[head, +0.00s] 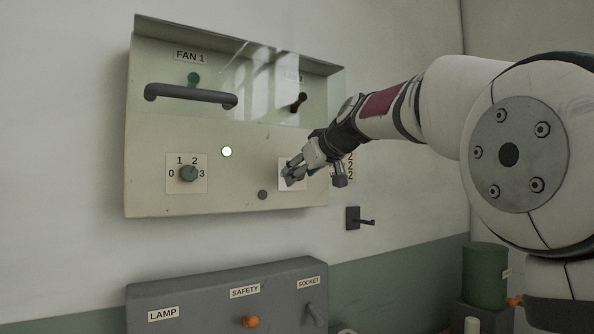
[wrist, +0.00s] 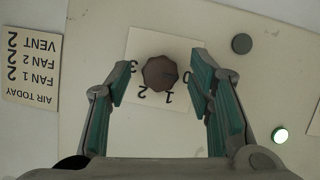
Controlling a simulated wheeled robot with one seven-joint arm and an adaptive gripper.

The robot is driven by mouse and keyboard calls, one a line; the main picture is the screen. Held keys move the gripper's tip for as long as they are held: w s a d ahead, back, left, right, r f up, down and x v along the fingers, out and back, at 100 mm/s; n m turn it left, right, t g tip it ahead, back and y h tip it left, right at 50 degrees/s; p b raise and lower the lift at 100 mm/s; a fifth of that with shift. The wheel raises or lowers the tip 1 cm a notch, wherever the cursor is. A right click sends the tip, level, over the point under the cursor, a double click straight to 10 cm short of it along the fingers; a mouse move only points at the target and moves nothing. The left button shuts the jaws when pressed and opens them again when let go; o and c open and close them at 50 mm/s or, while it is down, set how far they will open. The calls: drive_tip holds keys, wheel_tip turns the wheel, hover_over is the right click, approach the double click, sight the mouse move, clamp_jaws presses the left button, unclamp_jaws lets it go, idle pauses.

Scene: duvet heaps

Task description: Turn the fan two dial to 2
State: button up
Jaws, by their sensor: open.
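The fan two dial (wrist: 160,74) is a dark brownish knob on a white plate marked 0, 1, 2, 3, seen upside down in the wrist view. A faint mark on the knob seems to face the 0 side, but I cannot be sure. My gripper (wrist: 160,62) is open, with one green-padded finger on each side of the dial and a visible gap at both sides. In the head view, my gripper (head: 310,174) is at the lower right of the panel (head: 235,195) and hides the dial. Part of the dial's white plate (head: 284,184) shows beside it.
A grey button (wrist: 242,43) is near the plate. A clear cover with a dark handle (head: 190,95) spans the upper panel. An AIR TODAY note (wrist: 31,55) is beside the panel.

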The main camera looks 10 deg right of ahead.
drive_tip(key=shift+w, duration=0.2)
drive_tip(key=shift+c, duration=0.3)
clamp_jaws()
drive_tip(key=shift+d+f+m+t+y+b, duration=0.2)
drive_tip(key=shift+m+y+b, duration=1.2)
drive_tip(key=shift+m, duration=1.7)
drive_tip(key=shift+a+f+m+t+y+b, duration=0.1)
drive_tip(key=shift+m+t+y+b, duration=0.25)
drive_tip(key=shift+m+y+b, duration=1.95)
drive_tip(key=shift+d+f+m+t+y+b, duration=0.2)
drive_tip(key=shift+m+y, duration=0.8)
drive_tip(key=shift+m, duration=2.9)
drive_tip(key=shift+r, duration=0.1)
